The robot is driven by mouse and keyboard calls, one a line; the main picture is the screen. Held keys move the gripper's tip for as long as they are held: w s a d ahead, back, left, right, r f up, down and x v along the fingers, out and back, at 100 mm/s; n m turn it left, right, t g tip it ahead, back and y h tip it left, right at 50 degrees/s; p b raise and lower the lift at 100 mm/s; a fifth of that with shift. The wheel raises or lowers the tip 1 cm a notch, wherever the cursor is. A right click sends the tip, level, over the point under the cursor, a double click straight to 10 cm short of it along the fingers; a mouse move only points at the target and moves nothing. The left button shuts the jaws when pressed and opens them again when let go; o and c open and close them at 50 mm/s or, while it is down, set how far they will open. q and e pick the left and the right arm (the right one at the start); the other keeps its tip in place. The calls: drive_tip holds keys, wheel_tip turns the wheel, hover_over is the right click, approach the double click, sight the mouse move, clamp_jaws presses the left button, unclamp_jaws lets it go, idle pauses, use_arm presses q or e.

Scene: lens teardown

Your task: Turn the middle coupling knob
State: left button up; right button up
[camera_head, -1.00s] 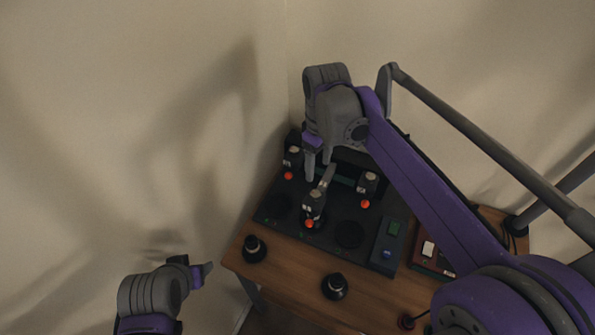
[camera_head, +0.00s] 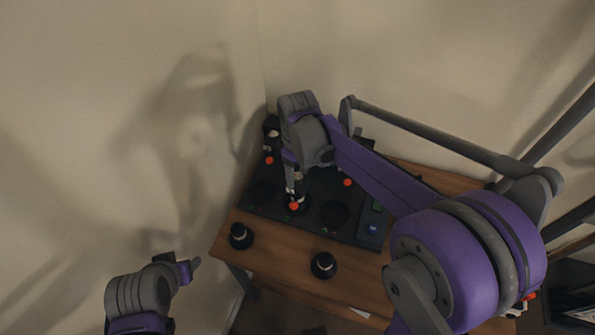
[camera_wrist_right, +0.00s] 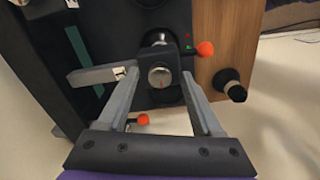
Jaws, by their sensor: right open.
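The middle coupling knob (camera_wrist_right: 160,77) is a small round silver-faced knob with a red mark, on a dark post. In the right wrist view it sits between the two open fingers of my right gripper (camera_wrist_right: 159,82), with a gap visible on both sides. In the head view my right gripper (camera_head: 293,180) points down at the middle coupling (camera_head: 298,197), which is partly hidden behind it. An orange ball (camera_head: 294,206) shows at the front of that coupling. My left gripper (camera_head: 190,269) is away from the bench at lower left; its finger opening is unclear.
The dark panel (camera_head: 260,213) lies on a wooden table (camera_head: 265,258). Other couplings with orange balls stand at left (camera_head: 269,160) and right (camera_head: 347,183). Two black knobs (camera_head: 240,236) (camera_head: 323,265) stand along the front edge. A wall rises close at left.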

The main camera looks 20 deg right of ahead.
clamp_jaws()
use_arm(q)
drive_tip(key=shift+f, duration=0.15)
use_arm(e)
drive_tip(key=shift+m, duration=0.3)
drive_tip(key=m+b, duration=0.1)
drive_tip(key=m, duration=0.2)
drive_tip(key=shift+m, duration=0.3)
drive_tip(key=m, duration=0.4)
drive_tip(key=shift+m+b, duration=0.3)
drive_tip(key=shift+b, duration=0.1)
drive_tip(key=m, duration=0.4)
drive_tip(key=shift+b, duration=0.3)
use_arm(q)
drive_tip(key=f, duration=0.1)
drive_tip(key=s+f, duration=0.1)
drive_tip(key=f, duration=0.1)
drive_tip(key=shift+s+f, duration=0.2)
drive_tip(key=shift+f, duration=0.05)
use_arm(e)
drive_tip(key=m, duration=0.5)
